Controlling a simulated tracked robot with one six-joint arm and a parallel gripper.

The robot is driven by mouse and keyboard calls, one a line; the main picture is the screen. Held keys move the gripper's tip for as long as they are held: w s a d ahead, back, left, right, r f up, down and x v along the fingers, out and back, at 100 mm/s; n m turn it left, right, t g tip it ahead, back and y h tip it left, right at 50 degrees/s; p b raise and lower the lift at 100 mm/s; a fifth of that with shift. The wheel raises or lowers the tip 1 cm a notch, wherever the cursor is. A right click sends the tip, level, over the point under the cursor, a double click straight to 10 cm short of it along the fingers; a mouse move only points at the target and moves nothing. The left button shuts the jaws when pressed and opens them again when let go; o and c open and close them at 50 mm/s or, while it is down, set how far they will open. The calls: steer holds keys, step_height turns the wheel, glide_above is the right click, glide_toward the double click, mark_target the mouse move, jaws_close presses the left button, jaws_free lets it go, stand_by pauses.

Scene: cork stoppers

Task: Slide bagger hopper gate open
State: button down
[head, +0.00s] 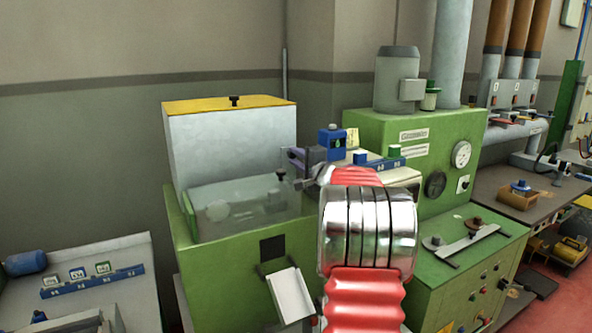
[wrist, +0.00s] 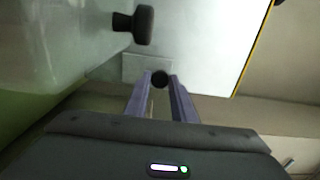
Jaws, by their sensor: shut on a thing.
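The bagger hopper is a whitish box with a yellow lid (head: 228,104) on a green machine in the head view. Its pale wall (wrist: 205,45) fills the upper middle of the wrist view. A small pale gate plate (wrist: 140,64) lies against that wall, with a round dark knob (wrist: 160,77) at its lower right. My gripper (wrist: 160,84) is shut on this knob, one purple finger at each side. In the head view my gripper (head: 290,157) reaches the hopper's right side, and the gate is hidden there.
A clear cover (head: 235,207) with a dark knob (head: 281,175) is in front of the hopper; the knob (wrist: 143,24) is close to my fingers in the wrist view. A white chute (head: 290,296) is below. A green machine with a motor (head: 397,80) stands at right.

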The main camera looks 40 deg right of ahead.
steer(key=shift+r, duration=0.5)
steer(key=c, duration=1.5)
jaws_free()
steer(key=shift+s+f, duration=0.1)
steer(key=v, duration=1.3)
steer(key=shift+s+a, duration=0.1)
steer(key=shift+s, duration=0.25)
